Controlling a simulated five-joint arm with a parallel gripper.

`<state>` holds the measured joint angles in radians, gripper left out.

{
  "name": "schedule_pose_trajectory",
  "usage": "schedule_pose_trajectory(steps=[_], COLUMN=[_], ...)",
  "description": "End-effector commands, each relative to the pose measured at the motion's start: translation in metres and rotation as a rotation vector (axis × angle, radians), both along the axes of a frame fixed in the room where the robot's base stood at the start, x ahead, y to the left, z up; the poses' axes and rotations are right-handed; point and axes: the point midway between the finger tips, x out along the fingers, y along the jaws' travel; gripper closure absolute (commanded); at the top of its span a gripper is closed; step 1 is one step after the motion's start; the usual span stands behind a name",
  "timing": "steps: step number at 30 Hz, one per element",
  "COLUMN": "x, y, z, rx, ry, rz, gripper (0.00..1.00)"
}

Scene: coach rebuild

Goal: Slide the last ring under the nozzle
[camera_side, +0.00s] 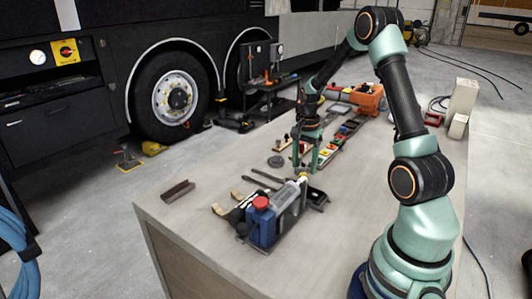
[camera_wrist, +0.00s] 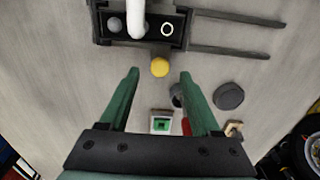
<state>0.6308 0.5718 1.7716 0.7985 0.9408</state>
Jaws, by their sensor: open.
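My gripper (camera_wrist: 158,72) is open, its green fingers spread wide with nothing held. In the side view my gripper (camera_side: 306,168) points down over the bench, at the far side of a device with a blue bottle (camera_side: 262,226) and red cap (camera_side: 261,202). In the wrist view a white nozzle-like tube (camera_wrist: 138,18) crosses a black tray (camera_wrist: 110,38). A small white ring (camera_wrist: 167,29) lies in the tray, right of the tube and apart from it in the picture. A round yellow part (camera_wrist: 160,67) appears between my fingertips; its height is unclear.
Two dark bars (camera_wrist: 235,49) extend right from the tray. A grey disc (camera_wrist: 228,96) lies on the bench, also in the side view (camera_side: 275,161). A green-and-white box (camera_wrist: 162,122) sits between my fingers' bases.

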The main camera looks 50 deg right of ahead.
Motion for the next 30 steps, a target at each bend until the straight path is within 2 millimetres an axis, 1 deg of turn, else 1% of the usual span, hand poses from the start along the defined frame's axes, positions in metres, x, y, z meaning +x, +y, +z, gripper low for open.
schedule_pose_trajectory(steps=[1,3,6,10,17,20,21,22,23,30], x=[-0.001,-0.001,0.0,0.0,0.0,0.0,0.0,0.0,0.0,0.0], y=[0.001,0.001,0.0,0.0,0.0,0.0,0.0,0.0,0.0,0.0], z=[-0.008,-0.016,-0.023,-0.027,-0.027,-0.027,-0.027,-0.027,-0.027,-0.027], rx=[0.002,0.002,0.001,0.0,0.0,0.0,0.0,0.0,0.0,0.0], ry=[0.003,0.003,0.001,0.0,-0.001,0.0,0.0,0.0,0.0,0.0], rz=[0.0,0.001,0.001,0.001,0.001,0.001,0.001,0.001,0.001,0.001], gripper=[0.36,0.36,0.36,0.36,0.36,0.7,0.85,0.97,1.0,1.0])
